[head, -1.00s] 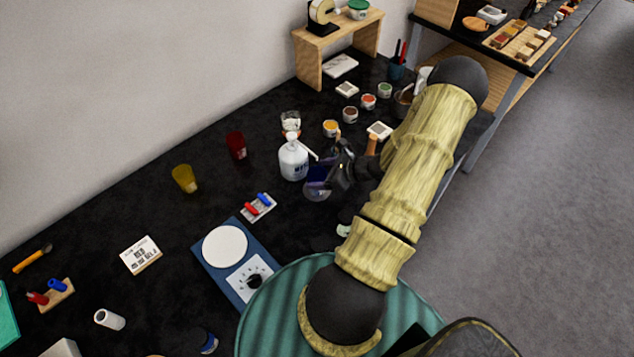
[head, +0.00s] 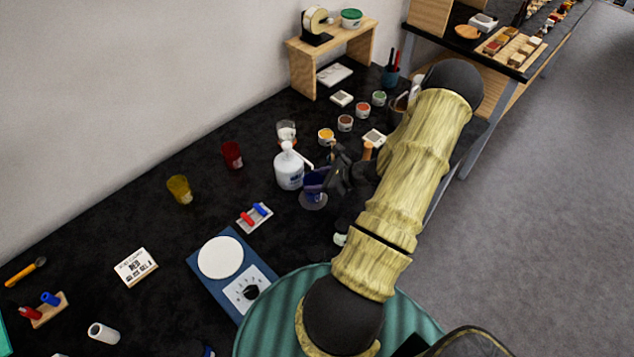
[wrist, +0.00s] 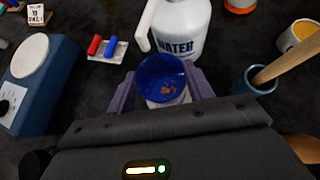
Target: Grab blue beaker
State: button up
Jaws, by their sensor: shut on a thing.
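The blue beaker (wrist: 160,72) sits between the two purple fingers of my gripper (wrist: 162,84) in the wrist view, and I look into its open top. My gripper is shut on it. In the head view the blue beaker (head: 314,197) is partly covered by my gripper (head: 318,180), just right of and in front of the white water bottle (head: 289,171). It looks about upright. I cannot tell whether its base touches the dark table.
The water bottle (wrist: 180,30) stands close behind the beaker. A blue-grey cup with a wooden handle (wrist: 252,82) is at right. A slide tray with red and blue pieces (head: 255,217) and a blue scale (head: 232,271) lie nearer. Red (head: 232,154) and yellow (head: 179,188) beakers stand left.

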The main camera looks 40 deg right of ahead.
jog(key=shift+r+b, duration=0.5)
jog(key=shift+r, duration=0.75)
jog(key=s+d+b, duration=0.2)
jog(key=s+d, duration=0.2)
jog(key=s, duration=0.4)
jog(key=s+d+b, duration=0.2)
jog(key=s+d, duration=0.2)
jog(key=s, duration=0.4)
jog(key=shift+d, duration=0.1)
jog(key=shift+s+f, duration=0.1)
jog(key=shift+s, duration=0.05)
dwell(1.1)
